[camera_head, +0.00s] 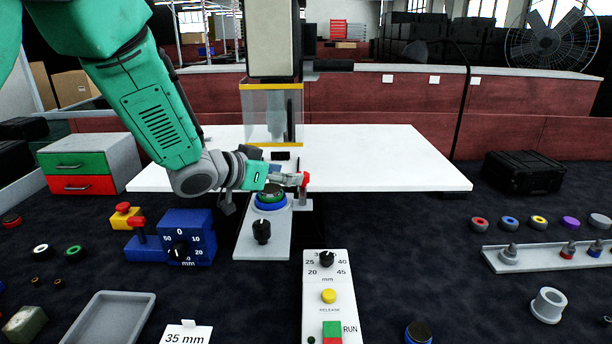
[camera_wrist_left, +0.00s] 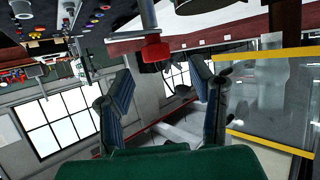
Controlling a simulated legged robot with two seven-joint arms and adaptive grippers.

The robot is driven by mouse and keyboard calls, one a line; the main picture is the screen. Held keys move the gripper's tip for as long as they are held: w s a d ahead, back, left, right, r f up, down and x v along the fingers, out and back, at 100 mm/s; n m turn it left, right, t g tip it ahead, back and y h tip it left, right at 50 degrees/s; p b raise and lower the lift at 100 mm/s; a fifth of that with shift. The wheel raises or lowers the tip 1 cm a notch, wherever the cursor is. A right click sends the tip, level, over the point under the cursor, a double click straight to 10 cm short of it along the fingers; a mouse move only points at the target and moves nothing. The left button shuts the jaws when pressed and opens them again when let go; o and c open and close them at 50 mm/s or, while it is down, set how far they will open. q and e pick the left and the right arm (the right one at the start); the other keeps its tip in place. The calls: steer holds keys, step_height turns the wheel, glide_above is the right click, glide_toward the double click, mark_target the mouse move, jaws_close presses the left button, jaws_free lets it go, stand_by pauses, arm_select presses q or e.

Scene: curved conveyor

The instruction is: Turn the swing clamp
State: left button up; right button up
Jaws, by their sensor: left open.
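The swing clamp (camera_head: 304,180) has a red tip on a grey upright post at the right of the grey fixture plate (camera_head: 262,240). A round part (camera_head: 270,203) with a blue ring sits on the plate, below the gripper. My left gripper (camera_head: 284,177) reaches in from the left, just left of the red tip. In the left wrist view, the fingers (camera_wrist_left: 162,82) are spread with nothing between them. The clamp's red tip (camera_wrist_left: 155,52) appears there just beyond the fingertips; I cannot tell whether they touch. My right gripper is not in view.
A press with a clear yellow-edged guard (camera_head: 270,110) stands behind the fixture. A blue dial box (camera_head: 187,238) is at left, and a white control panel (camera_head: 328,290) in front. A white table (camera_head: 400,165) lies behind.

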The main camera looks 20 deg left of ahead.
mark_target(307, 174)
arm_select(q)
steer(key=shift+w+d+f, duration=0.15)
steer(key=shift+w+f, duration=0.2)
steer(key=shift+w, duration=0.3)
steer(key=shift+w+d+f, duration=0.15)
steer(key=shift+w+f, duration=0.2)
steer(key=shift+w, duration=0.25)
steer(key=shift+w+d+f, duration=0.2)
steer(key=shift+w+d, duration=0.65)
steer(key=shift+d, duration=0.3)
steer(key=shift+w+d, duration=0.1)
steer(key=shift+d, duration=0.45)
steer(key=shift+a, duration=0.6)
steer(key=c, duration=1)
steer(key=shift+a+f, duration=0.1)
steer(key=shift+a, duration=0.1)
jaws_close()
